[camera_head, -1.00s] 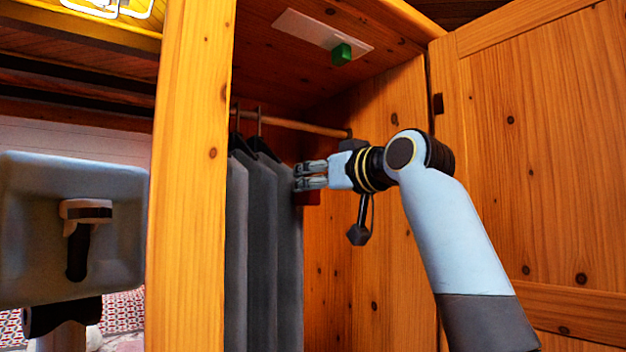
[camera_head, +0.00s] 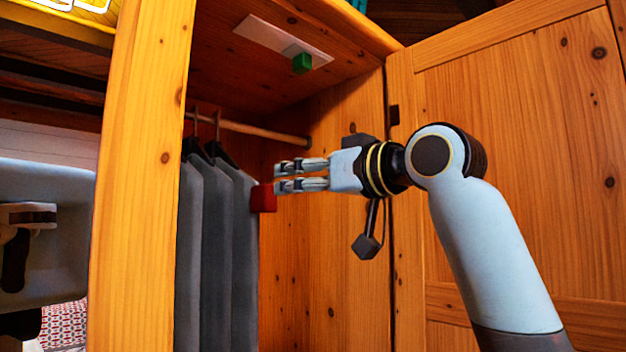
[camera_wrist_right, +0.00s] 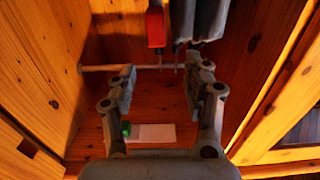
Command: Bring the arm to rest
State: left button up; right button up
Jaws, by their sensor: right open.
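My right gripper (camera_head: 276,176) is in front of the open wardrobe in the head view, pointing left, with its two fingers apart and nothing between them. In the right wrist view its fingers (camera_wrist_right: 160,88) are also spread and empty. A gap between the fingertips and the red block is hard to judge. My left gripper is not in view.
The wardrobe has a wooden rail (camera_head: 255,130), a front post (camera_head: 142,180) and an open door (camera_head: 520,150) behind my right arm. A green block (camera_head: 302,63) is at a white panel (camera_head: 265,38) under the wardrobe's top.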

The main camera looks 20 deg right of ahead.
jog(key=shift+v, duration=1.2)
jog(key=shift+f, duration=0.15)
